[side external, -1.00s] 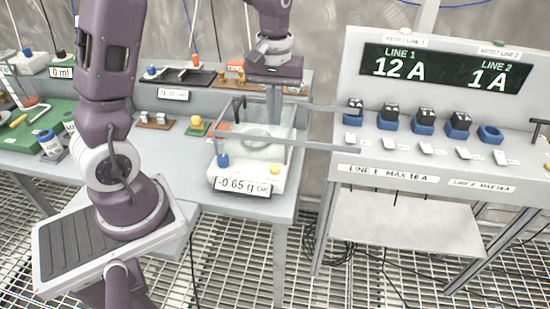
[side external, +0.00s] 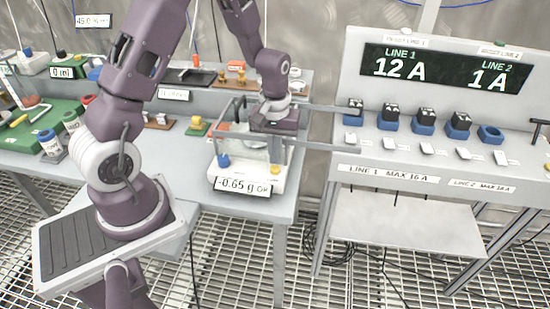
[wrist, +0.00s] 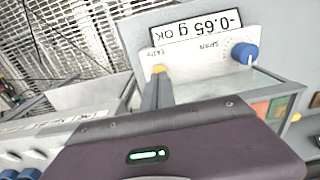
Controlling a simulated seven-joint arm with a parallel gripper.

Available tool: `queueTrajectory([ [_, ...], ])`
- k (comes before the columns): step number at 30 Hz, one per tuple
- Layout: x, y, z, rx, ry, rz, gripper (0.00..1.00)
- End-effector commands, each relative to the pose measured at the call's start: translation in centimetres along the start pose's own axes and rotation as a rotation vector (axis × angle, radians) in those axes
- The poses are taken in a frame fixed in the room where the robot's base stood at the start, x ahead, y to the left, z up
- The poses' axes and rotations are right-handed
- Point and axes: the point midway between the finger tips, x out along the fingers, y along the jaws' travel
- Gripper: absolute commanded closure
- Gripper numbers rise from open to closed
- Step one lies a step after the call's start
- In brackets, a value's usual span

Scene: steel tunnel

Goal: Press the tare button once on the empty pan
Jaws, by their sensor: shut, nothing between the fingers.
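The balance (side external: 225,176) is a white unit with a glass-walled box (side external: 228,142) on top, and its display (side external: 243,187) reads -0.65 g OK. The yellow tare button (side external: 275,169) is at the front right, and it also shows in the wrist view (wrist: 158,68) beside its label. My gripper (side external: 277,161) is shut and empty, pointing down at the button. In the wrist view the fingertips (wrist: 159,78) overlap the button's edge; I cannot tell whether they touch it. The pan is mostly hidden by the glass and my gripper.
A blue knob (side external: 223,160) sits at the balance's front left, marked SPAN in the wrist view (wrist: 244,53). Grey rails (side external: 325,147) extend right from the glass box toward the line panel (side external: 440,75). Bare bench lies left of the balance.

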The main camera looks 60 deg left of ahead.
Motion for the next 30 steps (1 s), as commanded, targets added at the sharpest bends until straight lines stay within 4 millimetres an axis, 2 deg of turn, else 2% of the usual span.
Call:
queueTrajectory([
  [6, 1.6, 0.0, 0.0, 0.001, 0.000, 0.000, 1.00],
  [16, 1.8, 0.0, 0.0, 0.000, 0.000, 0.000, 1.00],
  [22, 3.7, 0.0, 0.1, -0.001, -0.003, -0.002, 1.00],
  [30, 3.7, 0.0, 0.0, 0.000, 0.000, -0.001, 1.00],
])
